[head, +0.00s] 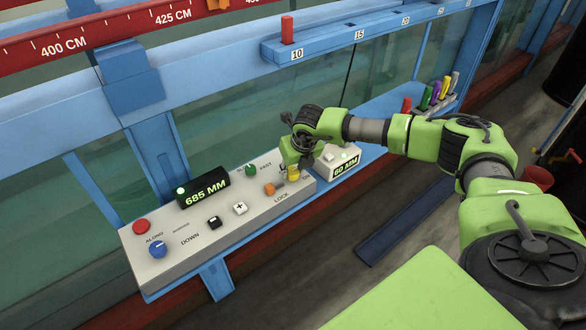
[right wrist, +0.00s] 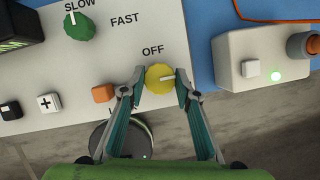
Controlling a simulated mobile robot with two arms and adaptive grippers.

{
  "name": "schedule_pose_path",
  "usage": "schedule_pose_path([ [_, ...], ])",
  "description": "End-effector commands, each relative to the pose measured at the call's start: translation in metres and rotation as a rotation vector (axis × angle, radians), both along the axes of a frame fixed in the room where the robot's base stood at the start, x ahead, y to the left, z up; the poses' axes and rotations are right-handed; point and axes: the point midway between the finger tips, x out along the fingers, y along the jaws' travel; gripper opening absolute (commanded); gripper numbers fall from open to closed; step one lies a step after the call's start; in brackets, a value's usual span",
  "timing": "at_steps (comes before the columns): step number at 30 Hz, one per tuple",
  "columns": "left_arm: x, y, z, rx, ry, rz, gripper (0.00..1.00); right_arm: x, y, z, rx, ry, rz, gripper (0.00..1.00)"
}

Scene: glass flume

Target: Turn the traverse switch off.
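A yellow round knob (right wrist: 159,79) with a white pointer mark sits at the right end of the grey control panel (head: 185,240). In the right wrist view the pointer mark points right, away from the word OFF at the knob's upper left. My right gripper (right wrist: 160,84) has one finger on each side of the knob, and both fingertips appear to touch it. In the head view the yellow knob (head: 294,172) shows just under my right gripper (head: 291,166). Any other label by the knob is hidden. My left gripper is not in view.
Beside the knob is an orange button (head: 269,188); a green SLOW/FAST knob (head: 250,169) is near. A 685 MM display (head: 204,188), red button (head: 141,226) and blue knob (head: 157,249) lie left. A small white box (head: 337,161) reading 60 MM stands close on the right.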

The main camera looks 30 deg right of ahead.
Motion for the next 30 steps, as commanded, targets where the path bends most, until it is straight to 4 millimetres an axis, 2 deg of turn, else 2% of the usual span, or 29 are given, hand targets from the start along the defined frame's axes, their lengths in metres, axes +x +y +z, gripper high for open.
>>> schedule_pose_path([
  [5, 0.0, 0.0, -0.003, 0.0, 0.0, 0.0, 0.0, 0.0, -0.001, -0.001, -0.001, 0.0, 0.017, 0.08],
  [11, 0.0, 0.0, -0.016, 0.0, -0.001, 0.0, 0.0, 0.0, -0.002, -0.003, 0.0, -0.001, 0.092, 0.08],
  [30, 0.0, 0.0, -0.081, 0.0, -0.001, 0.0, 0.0, 0.002, -0.004, -0.004, 0.002, -0.004, 0.654, 0.08],
])
